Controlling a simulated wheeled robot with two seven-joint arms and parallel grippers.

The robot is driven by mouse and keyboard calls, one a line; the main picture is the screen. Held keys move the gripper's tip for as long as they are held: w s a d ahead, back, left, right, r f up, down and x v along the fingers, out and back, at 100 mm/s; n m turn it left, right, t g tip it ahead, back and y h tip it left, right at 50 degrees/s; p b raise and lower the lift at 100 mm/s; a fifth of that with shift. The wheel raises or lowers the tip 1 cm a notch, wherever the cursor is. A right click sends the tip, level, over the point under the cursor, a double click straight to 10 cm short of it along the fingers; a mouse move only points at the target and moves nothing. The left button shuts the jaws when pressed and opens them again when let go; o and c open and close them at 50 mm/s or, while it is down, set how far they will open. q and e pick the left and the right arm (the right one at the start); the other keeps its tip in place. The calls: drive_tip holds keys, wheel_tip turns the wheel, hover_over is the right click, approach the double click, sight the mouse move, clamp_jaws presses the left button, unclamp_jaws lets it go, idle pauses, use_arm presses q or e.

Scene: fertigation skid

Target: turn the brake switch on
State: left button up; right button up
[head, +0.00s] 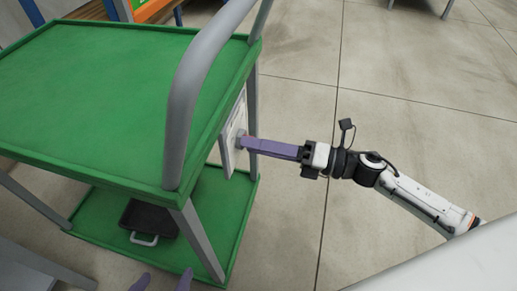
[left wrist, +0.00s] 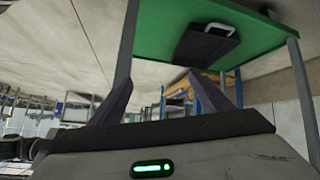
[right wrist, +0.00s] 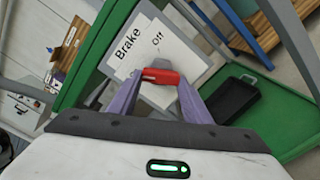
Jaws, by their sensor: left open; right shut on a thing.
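The brake panel (right wrist: 139,62) is a white plate lettered "Brake" and "Off", fixed at the side of a green cart; it shows edge-on in the head view (head: 229,150). The switch is a red handle (right wrist: 161,75) on it. My right gripper (head: 243,141) is at the panel with its purple fingers on either side of the red handle, shut on it. The handle is hidden in the head view. My left gripper (head: 163,281) is open and empty at the bottom edge of the head view, apart from the panel; its spread fingers show in the left wrist view (left wrist: 160,80).
The cart has a green top shelf (head: 95,85) and a thick grey push rail (head: 187,95) close to the panel. A black case (head: 150,219) with a pale handle lies on the lower shelf (head: 226,215). The concrete floor at the right is clear.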

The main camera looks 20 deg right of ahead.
use_arm(q)
drive_tip(key=shift+w+d+f+g+b, duration=0.3)
drive_tip(key=shift+d+f+b, duration=0.15)
drive_tip(key=shift+f+b, duration=0.2)
use_arm(e)
drive_tip(key=shift+d+f+n, duration=0.1)
drive_tip(key=shift+f+n, duration=0.05)
drive_tip(key=shift+n, duration=1.15)
use_arm(q)
drive_tip(key=shift+d+m, duration=0.1)
drive_tip(key=shift+m, duration=0.2)
use_arm(e)
drive_tip(key=o, duration=1.1)
drive_tip(key=shift+c, duration=0.2)
use_arm(q)
drive_tip(key=shift+s+a+r+p, duration=0.1)
drive_tip(key=shift+s+a+p, duration=0.15)
drive_tip(key=shift+a+p, duration=0.1)
use_arm(e)
drive_tip(key=v, duration=1)
drive_tip(key=shift+s+d, duration=0.1)
